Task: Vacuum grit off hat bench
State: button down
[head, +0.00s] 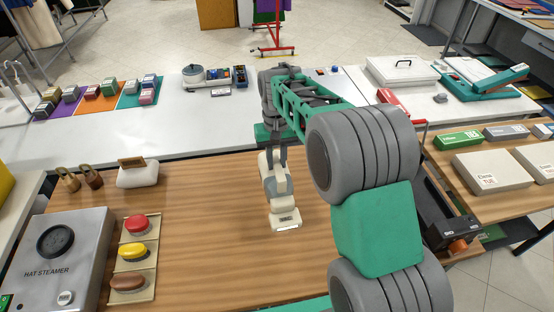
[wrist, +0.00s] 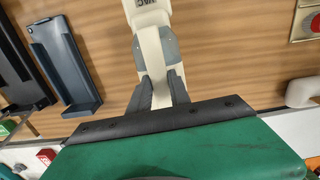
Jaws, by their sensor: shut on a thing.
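My gripper (head: 276,152) is shut on a cream and grey hand vacuum (head: 278,187), near the middle of the wooden hat bench (head: 200,230). The vacuum points toward the front of the bench, its wide nozzle low at or just above the wood; I cannot tell whether it touches. In the wrist view, my gripper's dark fingers (wrist: 165,92) clasp the vacuum's handle, and its body (wrist: 155,45), marked VAC, reaches to the top edge. I make out no grit on the wood in either view.
A hat steamer (head: 62,258) stands at the bench's left, beside a strip of red, yellow and brown pads (head: 133,252). Brushes (head: 80,178) and a white cushion-like item (head: 138,174) sit behind. A dark holder (wrist: 62,62) shows in the wrist view.

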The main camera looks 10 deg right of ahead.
aim_at(289, 174)
jog(key=shift+f+b, duration=2)
jog(key=shift+f, duration=1.1)
jog(key=shift+f+b, duration=0.3)
jog(key=shift+f, duration=0.25)
jog(key=shift+d, duration=1.9)
jog(key=shift+r, duration=0.1)
jog(key=shift+a, duration=1.9)
jog(key=shift+r+p, duration=2.65)
jog(key=shift+r, duration=1.35)
